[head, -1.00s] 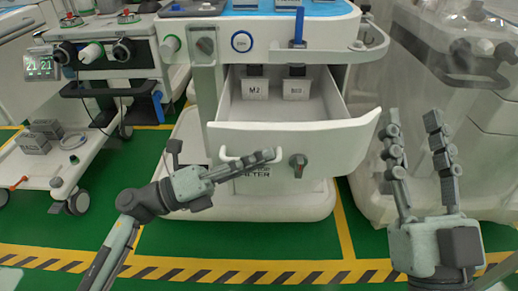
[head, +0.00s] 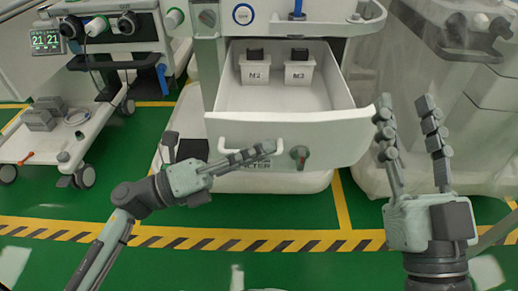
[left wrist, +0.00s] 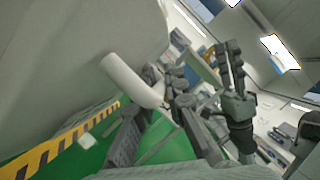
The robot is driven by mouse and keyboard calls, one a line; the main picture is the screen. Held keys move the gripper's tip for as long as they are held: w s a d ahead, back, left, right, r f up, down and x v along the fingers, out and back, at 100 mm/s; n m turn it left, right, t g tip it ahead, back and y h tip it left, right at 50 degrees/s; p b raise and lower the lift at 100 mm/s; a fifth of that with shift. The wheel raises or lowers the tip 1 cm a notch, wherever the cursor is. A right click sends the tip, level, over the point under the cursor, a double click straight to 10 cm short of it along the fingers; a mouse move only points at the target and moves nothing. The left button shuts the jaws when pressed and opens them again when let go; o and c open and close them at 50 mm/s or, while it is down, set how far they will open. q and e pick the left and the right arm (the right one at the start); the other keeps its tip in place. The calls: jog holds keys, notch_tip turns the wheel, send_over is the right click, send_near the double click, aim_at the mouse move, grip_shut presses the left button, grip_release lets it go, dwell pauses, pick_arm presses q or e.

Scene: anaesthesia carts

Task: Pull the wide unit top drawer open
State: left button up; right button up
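The wide unit's top drawer (head: 285,130) is pulled well out, with its white front towards me and its inside showing. Its white bar handle (head: 224,147) runs along the front; the handle also shows in the left wrist view (left wrist: 130,80). My left gripper (head: 264,150) is at the handle, seen edge-on in the head view. In the left wrist view its fingers converge around the handle's near end, and they look shut on it; the exact contact is partly hidden. My right gripper (head: 405,108) is open and empty, fingers upward, right of the drawer.
Two small bins, M2 (head: 255,77) and M3 (head: 298,75), sit at the drawer's back. A white cart (head: 70,135) stands left, a covered unit (head: 470,120) right. Green floor is clear in front.

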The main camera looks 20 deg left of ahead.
pick_arm(q)
jog(key=shift+o, duration=0.3)
jog(key=v, duration=1.2)
